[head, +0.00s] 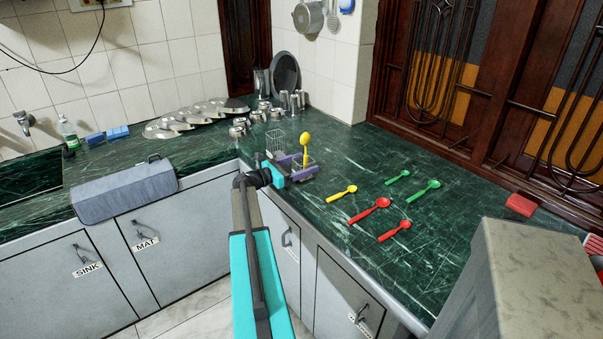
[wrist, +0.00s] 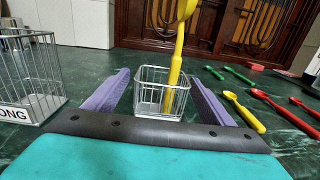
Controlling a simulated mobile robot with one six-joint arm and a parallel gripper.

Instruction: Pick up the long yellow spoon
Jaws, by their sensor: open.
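The long yellow spoon (head: 304,141) stands upright, bowl up, in a small wire basket (wrist: 150,98) on the green counter. Its handle (wrist: 177,62) rises out of the basket in the wrist view, where the bowl is cut off by the top edge. My gripper (head: 300,166) is open and low over the counter. Its purple fingers (wrist: 158,76) show to either side of the small basket and spoon. I cannot tell whether the fingertips reach past the basket, and no contact with the spoon shows.
A larger wire basket (wrist: 35,75), its label partly reading "ONG", stands close left. A short yellow spoon (head: 341,193), red spoons (head: 370,211) and green spoons (head: 423,191) lie to the right. Steel cups (head: 260,114) and plates (head: 190,117) stand behind.

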